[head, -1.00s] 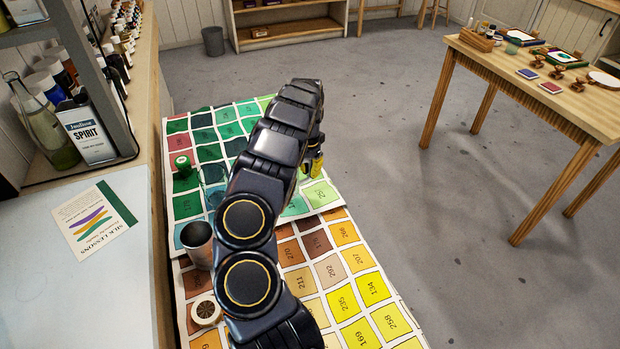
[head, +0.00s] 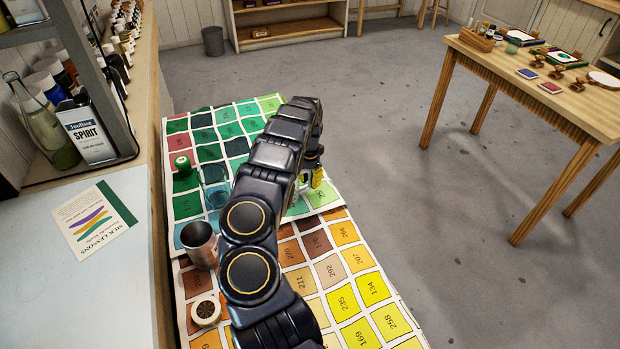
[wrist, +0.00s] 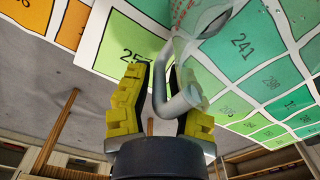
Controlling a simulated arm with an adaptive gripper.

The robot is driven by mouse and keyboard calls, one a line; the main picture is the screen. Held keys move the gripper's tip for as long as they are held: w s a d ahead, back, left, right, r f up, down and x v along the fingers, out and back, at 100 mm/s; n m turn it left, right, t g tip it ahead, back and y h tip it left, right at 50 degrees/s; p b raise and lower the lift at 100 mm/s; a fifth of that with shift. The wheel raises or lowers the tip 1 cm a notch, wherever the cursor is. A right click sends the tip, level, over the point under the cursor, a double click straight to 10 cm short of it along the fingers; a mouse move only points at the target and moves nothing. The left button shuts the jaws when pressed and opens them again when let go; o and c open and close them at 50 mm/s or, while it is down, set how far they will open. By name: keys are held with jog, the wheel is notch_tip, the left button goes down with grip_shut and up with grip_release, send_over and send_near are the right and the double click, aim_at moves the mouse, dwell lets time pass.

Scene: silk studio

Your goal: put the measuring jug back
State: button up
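The measuring jug (wrist: 190,22) is clear with red markings and shows at the top of the wrist view, cut off by the frame. Its pale curved handle (wrist: 184,98) lies between the fingers of my gripper (wrist: 162,98). The yellow-and-black fingers stand apart, with a gap visible beside the handle; I see no firm hold. In the head view my gripper (head: 316,178) is over the green part of the colour chart cloth (head: 350,258), and my arm hides most of the jug.
A clear glass (head: 214,186), a metal cup (head: 199,244), a green-capped bottle (head: 183,166) and a round wooden-rimmed item (head: 206,311) stand left of my arm. A shelf unit (head: 125,120) borders the left. A wooden table (head: 545,85) stands apart at right.

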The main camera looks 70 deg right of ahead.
jog(key=shift+o, duration=0.6)
notch_tip(320, 180, up, 12)
jog(key=shift+a+r, duration=0.15)
jog(key=shift+r, duration=0.05)
